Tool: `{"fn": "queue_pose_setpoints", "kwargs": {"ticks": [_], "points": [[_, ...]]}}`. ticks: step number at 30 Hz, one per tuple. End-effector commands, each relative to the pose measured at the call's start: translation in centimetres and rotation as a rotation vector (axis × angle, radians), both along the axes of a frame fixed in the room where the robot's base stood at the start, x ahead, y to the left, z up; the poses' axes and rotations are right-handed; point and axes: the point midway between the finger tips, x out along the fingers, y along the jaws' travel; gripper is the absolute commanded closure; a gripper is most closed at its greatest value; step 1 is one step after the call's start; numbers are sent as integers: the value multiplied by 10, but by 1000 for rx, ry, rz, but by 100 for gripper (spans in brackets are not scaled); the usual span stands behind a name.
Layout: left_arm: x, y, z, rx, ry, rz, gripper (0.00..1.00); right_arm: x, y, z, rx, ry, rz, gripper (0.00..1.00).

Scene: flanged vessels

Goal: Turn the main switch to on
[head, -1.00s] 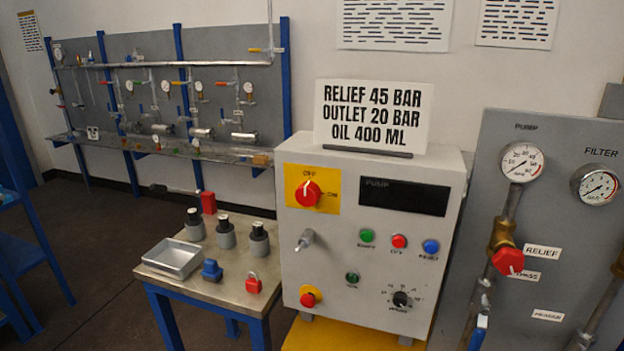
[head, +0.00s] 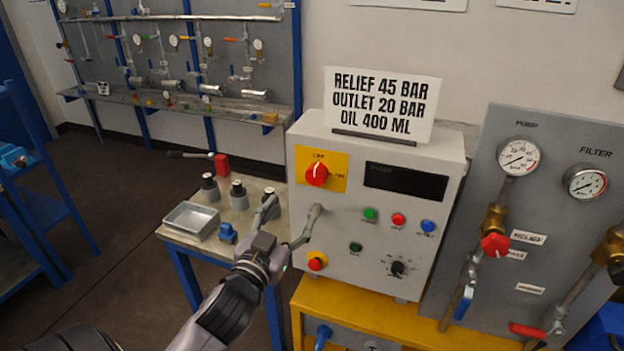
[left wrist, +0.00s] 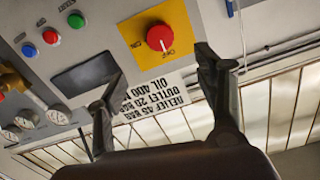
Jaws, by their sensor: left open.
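The main switch is a red round knob (head: 317,174) on a yellow plate (head: 336,161) at the upper left of the grey control box (head: 345,228). Its white mark points up toward OFF; ON is to the right. In the left wrist view the picture is turned over, and the red knob (left wrist: 160,38) shows with its mark toward OFF. My left gripper (head: 293,207) is open and empty in front of the box, below the knob in the head view. In the left wrist view its fingers (left wrist: 160,68) are spread apart and do not touch the knob. My right gripper is not in view.
A small table (head: 178,235) at the box's left bears a tray (head: 190,221) and several small parts. A sign (head: 382,103) stands on the box. Green, red and blue buttons sit right of the knob. A gauge panel (head: 500,190) stands at the right.

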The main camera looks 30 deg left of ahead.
Motion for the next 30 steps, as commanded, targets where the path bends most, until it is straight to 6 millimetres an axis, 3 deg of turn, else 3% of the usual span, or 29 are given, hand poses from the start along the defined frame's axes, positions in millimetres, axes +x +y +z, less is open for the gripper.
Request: {"fn": "queue_pose_setpoints", "kwargs": {"ticks": [1, 15, 21, 30], "points": [[13, 3, 6, 2, 0, 1, 37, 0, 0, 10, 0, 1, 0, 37], [107, 26, 4, 1, 2, 0, 37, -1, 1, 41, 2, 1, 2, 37], [127, 31, 2, 1, 2, 0, 37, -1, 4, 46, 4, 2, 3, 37], [131, 31, 0, 1, 2, 0, 37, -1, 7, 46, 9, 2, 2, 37]]}}
